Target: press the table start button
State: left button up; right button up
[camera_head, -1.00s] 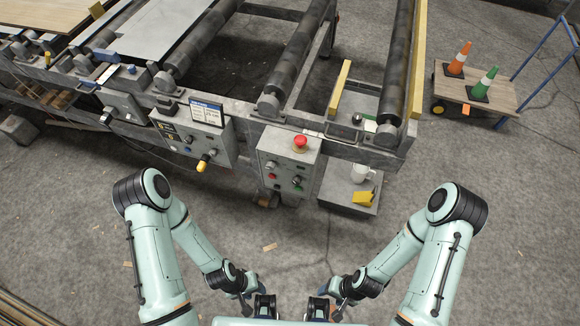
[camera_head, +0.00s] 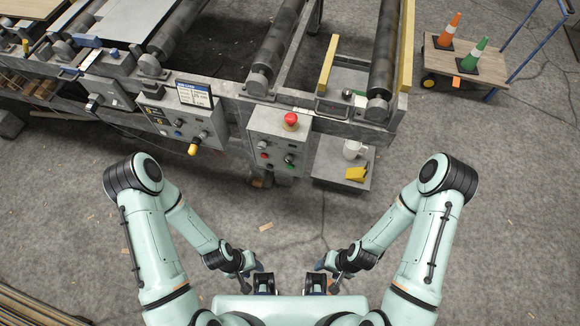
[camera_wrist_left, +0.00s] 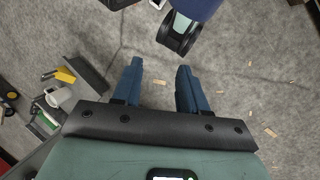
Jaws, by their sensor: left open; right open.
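A grey control box (camera_head: 262,124) is fixed to the front of the roller table (camera_head: 232,100), with a red mushroom button (camera_head: 291,119) on top. Its front face carries small knobs and buttons, among them a red one (camera_head: 264,155) and a green one (camera_head: 290,167). Labels are too small to read. My left gripper (camera_head: 258,268) is low in the head view, well short of the box and touching nothing. Its two blue fingers are apart and empty in the left wrist view (camera_wrist_left: 158,80). My right gripper (camera_head: 319,267) is beside it, also open and apart from the box.
A second panel (camera_head: 205,133) with a display and yellow-tipped lever (camera_head: 193,150) is left of the box. To its right, a low shelf (camera_head: 325,166) holds a white mug (camera_head: 352,149) and yellow item (camera_head: 355,174). A cart (camera_head: 436,60) carries two cones.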

pick_arm(q)
grip_shut()
dwell(1.9)
